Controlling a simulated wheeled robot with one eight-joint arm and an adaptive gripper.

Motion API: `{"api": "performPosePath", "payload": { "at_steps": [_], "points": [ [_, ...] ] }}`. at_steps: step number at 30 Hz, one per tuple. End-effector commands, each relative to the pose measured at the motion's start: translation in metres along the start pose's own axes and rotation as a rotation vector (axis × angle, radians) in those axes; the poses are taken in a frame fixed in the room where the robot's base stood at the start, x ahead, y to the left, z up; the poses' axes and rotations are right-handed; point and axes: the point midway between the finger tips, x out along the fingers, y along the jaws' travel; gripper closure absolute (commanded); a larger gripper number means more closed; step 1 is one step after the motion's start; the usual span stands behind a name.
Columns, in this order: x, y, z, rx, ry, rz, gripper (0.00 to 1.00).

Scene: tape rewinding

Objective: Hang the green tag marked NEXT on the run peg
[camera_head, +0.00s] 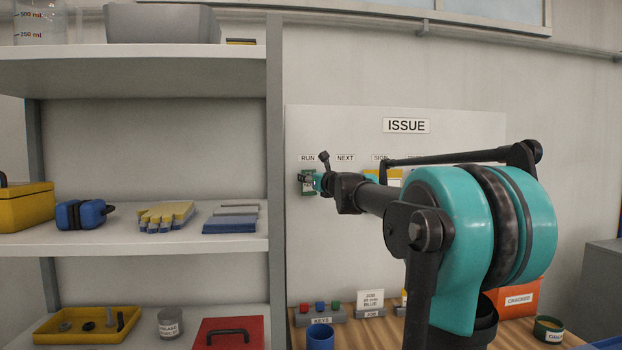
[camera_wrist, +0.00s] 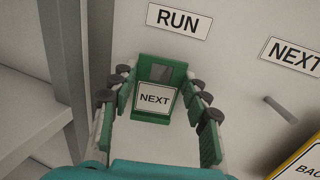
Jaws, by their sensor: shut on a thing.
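The green tag (camera_wrist: 154,116) has a white plate reading NEXT and a dark grey opening near its top. In the wrist view it is upright just below the RUN label (camera_wrist: 179,21). In the head view the tag (camera_head: 307,184) is at the board under RUN (camera_head: 307,158), partly covered by my gripper (camera_head: 311,181). The run peg is not clearly seen, and I cannot tell whether it passes through the opening. The peg under the NEXT label (camera_wrist: 281,111) is bare.
A yellow-bordered card (camera_wrist: 304,160) hangs to the right, partly behind my arm in the head view. A shelf unit (camera_head: 275,200) stands close on the left of the ISSUE board (camera_head: 470,125). Below, the wooden bench (camera_head: 350,335) holds key blocks and a blue cup (camera_head: 320,337).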

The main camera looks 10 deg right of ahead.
Motion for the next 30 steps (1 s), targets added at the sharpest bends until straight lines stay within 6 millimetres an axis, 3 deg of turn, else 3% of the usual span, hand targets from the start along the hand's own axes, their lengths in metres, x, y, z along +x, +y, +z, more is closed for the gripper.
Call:
{"api": "performPosePath", "payload": {
  "at_steps": [10, 11, 16, 26, 30],
  "points": [
    [0.000, 0.000, 0.000, 0.000, 0.000, 0.000, 0.70],
    [0.000, 0.000, 0.000, 0.000, 0.000, 0.000, 0.51],
    [0.000, 0.000, 0.000, 0.000, 0.000, 0.000, 0.30],
    [-0.002, 0.000, 0.000, 0.000, 0.000, 0.000, 0.30],
    [-0.012, -0.001, 0.000, 0.000, 0.000, -0.001, 0.30]
  ]
}}
